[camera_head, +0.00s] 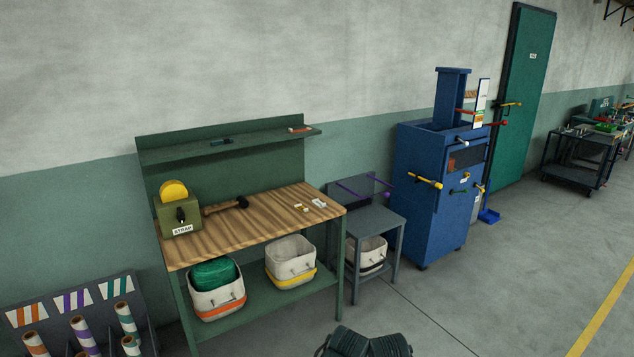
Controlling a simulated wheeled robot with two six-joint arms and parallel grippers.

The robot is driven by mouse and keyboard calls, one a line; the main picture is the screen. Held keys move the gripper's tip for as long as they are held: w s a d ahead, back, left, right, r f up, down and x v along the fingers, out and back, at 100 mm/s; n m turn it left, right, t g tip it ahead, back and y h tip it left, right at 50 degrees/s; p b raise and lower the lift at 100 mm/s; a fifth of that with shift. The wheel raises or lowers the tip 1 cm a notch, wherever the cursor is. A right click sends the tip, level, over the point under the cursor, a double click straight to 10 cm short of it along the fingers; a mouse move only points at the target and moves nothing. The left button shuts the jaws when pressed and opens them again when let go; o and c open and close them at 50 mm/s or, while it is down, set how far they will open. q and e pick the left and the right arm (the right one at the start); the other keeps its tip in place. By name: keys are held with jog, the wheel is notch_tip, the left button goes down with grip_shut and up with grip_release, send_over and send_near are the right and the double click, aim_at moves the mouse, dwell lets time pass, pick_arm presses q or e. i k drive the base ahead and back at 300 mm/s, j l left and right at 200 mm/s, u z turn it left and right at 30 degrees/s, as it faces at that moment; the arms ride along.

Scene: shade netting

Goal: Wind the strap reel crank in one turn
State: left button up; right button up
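The strap reel (178,217) is a green box with a yellow round part on top and a white STRAP label on its front. It stands at the left end of the wood-topped workbench (270,233). A small black crank handle (181,216) shows on the front face of the box, above the label. Its exact angle is too small to tell. Neither of my grippers is in view, and nothing is touching the reel.
A mallet-like tool (228,206) lies just right of the reel. Baskets (290,268) stand on the lower shelf. A blue machine (432,200) with projecting handles stands at right. A dark ribbed object (368,343) is at bottom centre. The floor in front is mostly clear.

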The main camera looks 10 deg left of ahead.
aim_at(181, 215)
jog(key=j+z, duration=0.15)
jog(key=j, duration=0.5)
jog(key=j+z, duration=0.15)
jog(key=j, duration=0.55)
jog(key=j+z, duration=0.15)
jog(key=j, duration=0.55)
jog(key=k+j+z, duration=0.15)
jog(key=j, duration=0.5)
jog(key=j+z, duration=0.15)
jog(key=j, duration=1.4)
jog(key=k+z, duration=0.05)
